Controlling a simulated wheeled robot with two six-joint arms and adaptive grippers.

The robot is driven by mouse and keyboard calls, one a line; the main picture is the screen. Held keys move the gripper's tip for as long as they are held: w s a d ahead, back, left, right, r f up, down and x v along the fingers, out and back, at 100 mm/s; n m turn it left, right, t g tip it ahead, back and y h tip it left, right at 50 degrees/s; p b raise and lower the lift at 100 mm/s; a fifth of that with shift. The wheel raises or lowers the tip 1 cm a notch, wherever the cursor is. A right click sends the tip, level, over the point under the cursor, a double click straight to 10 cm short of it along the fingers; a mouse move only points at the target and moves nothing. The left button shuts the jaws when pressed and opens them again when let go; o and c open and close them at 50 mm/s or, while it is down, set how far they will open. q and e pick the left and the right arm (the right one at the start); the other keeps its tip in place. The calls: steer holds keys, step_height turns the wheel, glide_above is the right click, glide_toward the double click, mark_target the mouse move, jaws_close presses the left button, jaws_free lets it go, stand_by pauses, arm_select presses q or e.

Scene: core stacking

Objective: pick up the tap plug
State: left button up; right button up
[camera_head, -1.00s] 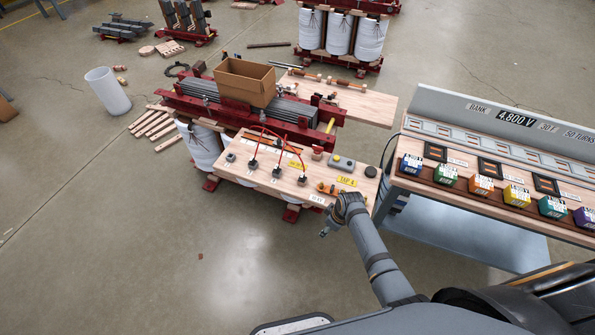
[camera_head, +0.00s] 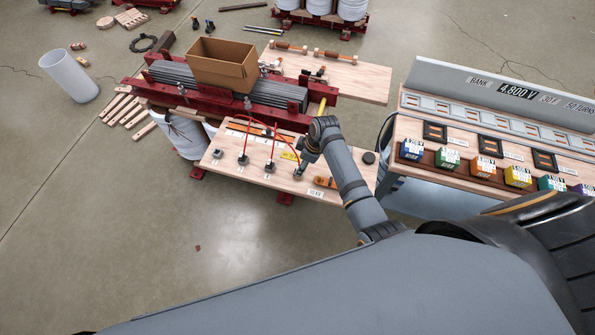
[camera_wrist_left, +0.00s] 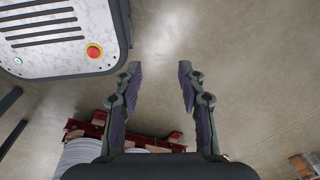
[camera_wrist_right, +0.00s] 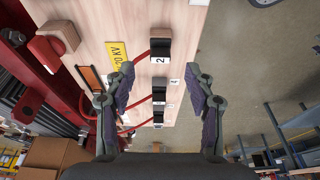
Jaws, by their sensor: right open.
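Several black plugs with red cables sit on a pale wooden tap board (camera_head: 222,168); I cannot tell which one is the tap plug. In the head view one plug (camera_head: 243,159) is at the left, one (camera_head: 269,167) in the middle and one (camera_head: 298,172) just below my right gripper (camera_head: 304,160). In the right wrist view my right gripper (camera_wrist_right: 160,74) is open and empty. One black plug (camera_wrist_right: 160,48) shows beyond its fingertips, and another black plug (camera_wrist_right: 158,94) shows between its fingers. My left gripper (camera_wrist_left: 157,68) is open over bare floor, outside the head view.
A cardboard box (camera_head: 222,64) stands on the red-framed core (camera_head: 205,102) behind the board. To the right is a bench (camera_head: 420,128) with coloured blocks and a 4,800 V display. A yellow bar (camera_head: 322,108) rises by the core.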

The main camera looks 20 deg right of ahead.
steer(key=shift+a+f, duration=0.1)
steer(key=shift+f, duration=0.6)
steer(key=x, duration=0.2)
steer(key=shift+f, duration=0.35)
steer(key=shift+w+a+f, duration=0.15)
steer(key=shift+f, duration=0.35)
steer(key=c, duration=1)
arm_select(q)
steer(key=w, duration=0.3)
steer(key=shift+d+r+t, duration=0.1)
steer(key=shift+r+t, duration=0.15)
steer(key=shift+t, duration=0.05)
arm_select(e)
jaws_close()
